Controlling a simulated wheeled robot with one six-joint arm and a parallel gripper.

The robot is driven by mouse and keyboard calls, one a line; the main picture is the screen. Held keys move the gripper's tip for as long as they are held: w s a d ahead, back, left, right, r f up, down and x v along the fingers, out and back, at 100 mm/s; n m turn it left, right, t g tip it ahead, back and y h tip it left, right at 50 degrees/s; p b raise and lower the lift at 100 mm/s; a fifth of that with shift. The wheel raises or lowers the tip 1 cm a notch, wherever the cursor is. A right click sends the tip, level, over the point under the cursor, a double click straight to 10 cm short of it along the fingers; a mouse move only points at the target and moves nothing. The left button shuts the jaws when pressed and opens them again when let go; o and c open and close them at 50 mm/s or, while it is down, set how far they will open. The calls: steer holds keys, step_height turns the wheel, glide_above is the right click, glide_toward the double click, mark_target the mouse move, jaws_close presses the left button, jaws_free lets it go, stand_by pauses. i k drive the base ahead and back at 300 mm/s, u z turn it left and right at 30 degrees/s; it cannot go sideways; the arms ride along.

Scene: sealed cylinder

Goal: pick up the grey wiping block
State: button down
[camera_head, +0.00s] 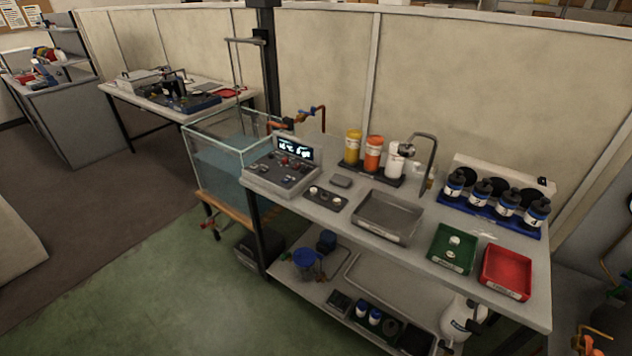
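A small grey block (341,181), which looks like the wiping block, lies on the light grey workbench (462,286). It sits right of the control panel (285,172), behind a small dark plate with knobs (325,198) and left of the grey tray (387,217). Nothing is seen touching it from above. My gripper is not in view.
A rack with yellow, orange and white bottles (373,154) stands behind the block. Green (452,248) and red (506,272) trays and a blue rack of dark bottles (497,206) are right. A glass water tank (226,153) stands left. Green floor in front is clear.

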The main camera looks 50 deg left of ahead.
mark_target(338, 180)
steer(key=u, duration=1.1)
steer(key=i, duration=1)
steer(key=u, duration=0.7)
steer(key=k, duration=0.95)
steer(key=u, duration=3.8)
steer(key=i, duration=0.1)
steer(key=z, duration=2.15)
steer(key=i, duration=1.5)
steer(key=z, duration=0.25)
